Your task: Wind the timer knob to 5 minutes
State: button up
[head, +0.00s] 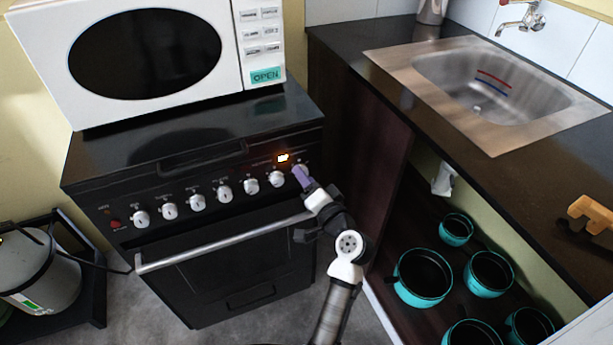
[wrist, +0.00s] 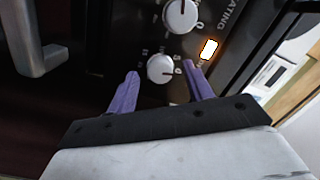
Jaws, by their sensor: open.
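My gripper (head: 301,176) has purple fingers and is at the right end of the stove's control panel. In the wrist view my gripper (wrist: 161,70) is open, with one fingertip on each side of a round silver knob (wrist: 160,68). A clear gap shows between each finger and this knob. I cannot tell how deep the fingertips reach along it. It appears to be the rightmost knob of the row; in the head view the fingers mostly cover it. The small markings around it are too blurred to read, so its setting is unclear.
A neighbouring knob (wrist: 180,15) is close by. More silver knobs (head: 224,194) run left along the panel. An orange-white indicator (head: 283,158) glows above. The oven handle (head: 225,243) sticks out below. The dark counter (head: 400,110) with a sink stands right, above teal pots (head: 422,278).

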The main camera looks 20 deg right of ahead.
jog(key=shift+w, duration=0.2)
jog(key=c, duration=1)
jog(key=shift+o, duration=0.2)
dwell(1.2)
jog(key=o, duration=1)
jog(key=shift+c, duration=0.2)
